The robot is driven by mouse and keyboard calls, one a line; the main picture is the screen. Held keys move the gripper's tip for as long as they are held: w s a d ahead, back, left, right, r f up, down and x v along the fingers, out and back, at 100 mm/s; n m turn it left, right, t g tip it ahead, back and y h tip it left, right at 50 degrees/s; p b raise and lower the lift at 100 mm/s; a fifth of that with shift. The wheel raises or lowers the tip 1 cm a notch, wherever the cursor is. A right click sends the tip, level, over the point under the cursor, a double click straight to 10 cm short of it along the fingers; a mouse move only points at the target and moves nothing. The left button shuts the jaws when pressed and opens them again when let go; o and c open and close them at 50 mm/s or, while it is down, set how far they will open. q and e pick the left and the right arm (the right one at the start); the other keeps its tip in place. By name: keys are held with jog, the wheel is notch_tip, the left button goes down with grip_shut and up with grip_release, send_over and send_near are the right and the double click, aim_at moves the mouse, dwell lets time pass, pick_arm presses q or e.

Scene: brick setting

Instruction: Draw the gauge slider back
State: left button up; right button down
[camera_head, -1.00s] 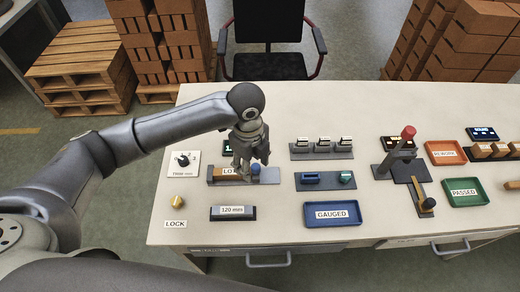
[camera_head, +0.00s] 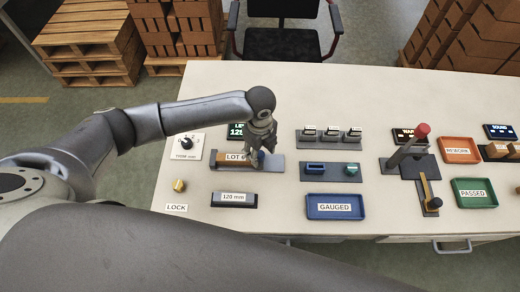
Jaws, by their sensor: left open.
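The gauge is a flat grey base (camera_head: 274,171) on the bench. A brown brick with a white "LOT" label (camera_head: 232,157) lies along its left part. A blue knob (camera_head: 259,158), which seems to be the slider's handle, stands at the brick's right end, partly hidden by my fingers. My left gripper (camera_head: 262,149) is open, pointing down at the knob. I cannot tell whether the fingers touch it. My right gripper is not in view.
A dark length display (camera_head: 236,131) stands behind the gauge. A trim dial (camera_head: 187,144) and a brass lock knob (camera_head: 179,185) are to the left. A "120 mm" block (camera_head: 234,198) lies in front. The blue GAUGED tray (camera_head: 312,211) is to the right.

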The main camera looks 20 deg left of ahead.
pick_arm(q)
jog(key=shift+f, duration=0.35)
jog(key=shift+c, duration=0.2)
jog(key=c, duration=1)
grip_shut()
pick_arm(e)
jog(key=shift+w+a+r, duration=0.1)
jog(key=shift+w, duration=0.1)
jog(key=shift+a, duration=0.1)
